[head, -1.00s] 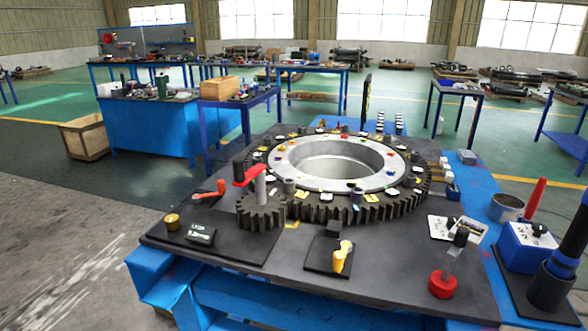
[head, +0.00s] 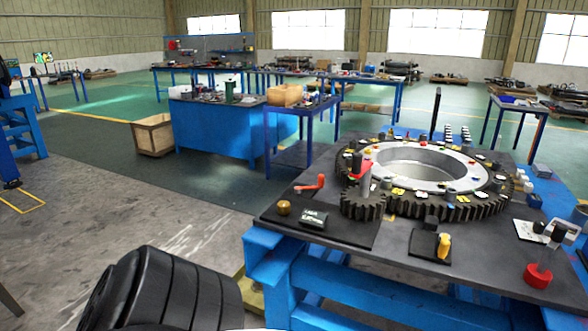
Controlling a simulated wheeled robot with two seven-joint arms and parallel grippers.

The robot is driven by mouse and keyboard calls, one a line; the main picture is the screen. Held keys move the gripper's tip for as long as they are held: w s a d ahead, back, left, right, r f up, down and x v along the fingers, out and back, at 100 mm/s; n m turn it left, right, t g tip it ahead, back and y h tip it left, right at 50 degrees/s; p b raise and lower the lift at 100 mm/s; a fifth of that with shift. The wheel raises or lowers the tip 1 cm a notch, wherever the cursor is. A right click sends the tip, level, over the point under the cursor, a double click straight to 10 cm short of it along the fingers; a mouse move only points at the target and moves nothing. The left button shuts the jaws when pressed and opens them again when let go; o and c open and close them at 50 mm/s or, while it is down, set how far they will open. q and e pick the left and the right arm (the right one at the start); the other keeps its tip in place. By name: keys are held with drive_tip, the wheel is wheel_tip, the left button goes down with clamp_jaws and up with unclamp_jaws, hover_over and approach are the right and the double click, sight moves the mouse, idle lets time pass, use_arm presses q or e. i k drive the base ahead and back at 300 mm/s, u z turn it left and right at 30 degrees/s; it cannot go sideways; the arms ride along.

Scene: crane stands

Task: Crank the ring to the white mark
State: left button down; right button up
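The large toothed ring (head: 460,207) lies flat on the dark top of a blue stand. Its bright metal inner face (head: 380,168) is open in the middle. Several small white, yellow and coloured tags sit around it, and I cannot tell which one is the white mark. A small dark pinion gear (head: 362,207) sits at the ring's near left edge, seemingly in mesh. A red crank (head: 361,171) stands on the pinion's grey post. Neither of my grippers shows in this view.
A red-based item (head: 538,275) is at the right. Bare floor (head: 150,215) lies left of the stand.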

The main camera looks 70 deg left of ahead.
sight(360, 202)
drive_tip(key=k, duration=0.2)
drive_tip(key=u, duration=1.35)
